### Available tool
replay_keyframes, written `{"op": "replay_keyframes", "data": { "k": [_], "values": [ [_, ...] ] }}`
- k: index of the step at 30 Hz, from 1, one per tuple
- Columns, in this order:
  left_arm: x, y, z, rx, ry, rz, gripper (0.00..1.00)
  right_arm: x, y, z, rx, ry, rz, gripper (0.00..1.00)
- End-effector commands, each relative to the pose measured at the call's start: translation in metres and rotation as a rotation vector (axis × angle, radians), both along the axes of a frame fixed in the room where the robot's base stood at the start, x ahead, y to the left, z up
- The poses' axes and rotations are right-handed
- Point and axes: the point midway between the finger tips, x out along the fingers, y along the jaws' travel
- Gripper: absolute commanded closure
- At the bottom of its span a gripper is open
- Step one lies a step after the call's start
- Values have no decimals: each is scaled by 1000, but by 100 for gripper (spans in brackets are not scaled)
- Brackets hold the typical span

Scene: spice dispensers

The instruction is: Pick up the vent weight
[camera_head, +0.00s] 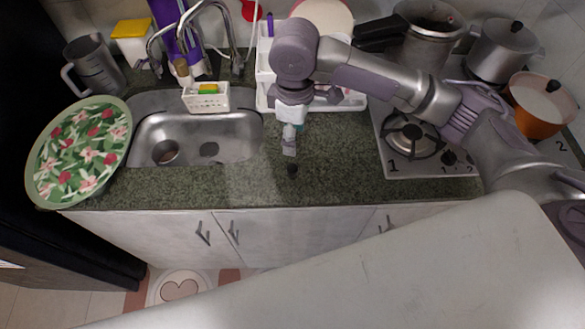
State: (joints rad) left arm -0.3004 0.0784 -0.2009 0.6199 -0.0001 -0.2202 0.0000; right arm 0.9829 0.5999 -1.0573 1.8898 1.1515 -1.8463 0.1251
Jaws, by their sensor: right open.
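A small dark piece (292,170), which looks like the vent weight, sits on the green speckled counter (330,180) between the sink and the stove. My right gripper (289,151) points down just above and behind it in the camera_head view. Its fingers are close to the piece, but I cannot tell whether they touch it. The gripper is open, and nothing shows between its fingers. My left gripper is not in view.
A sink (195,140) lies to the left, with a flowered tray (78,150) beyond it. A white rack (265,75) stands behind the gripper. A stove (412,138) and pots, including a pressure cooker (425,40), are at the right. The counter around the piece is clear.

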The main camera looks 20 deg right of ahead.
Motion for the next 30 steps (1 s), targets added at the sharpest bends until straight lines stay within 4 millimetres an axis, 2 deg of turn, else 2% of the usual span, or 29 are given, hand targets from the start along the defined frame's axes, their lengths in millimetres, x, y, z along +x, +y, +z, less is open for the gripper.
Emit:
{"op": "replay_keyframes", "data": {
  "k": [2, 12, 20, 25, 30],
  "values": [
    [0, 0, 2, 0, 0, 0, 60, 0, -1, -7, -5, 6, -1, 41],
    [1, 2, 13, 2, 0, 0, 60, 0, 0, -69, -3, 4, -1, 41],
    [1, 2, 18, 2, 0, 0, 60, 0, 1, -89, -2, 2, 1, 41],
    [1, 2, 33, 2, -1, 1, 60, -1, 5, -112, -3, 4, 1, 41],
    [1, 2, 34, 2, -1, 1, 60, 0, 5, -133, -2, 2, 1, 41]
  ]
}}
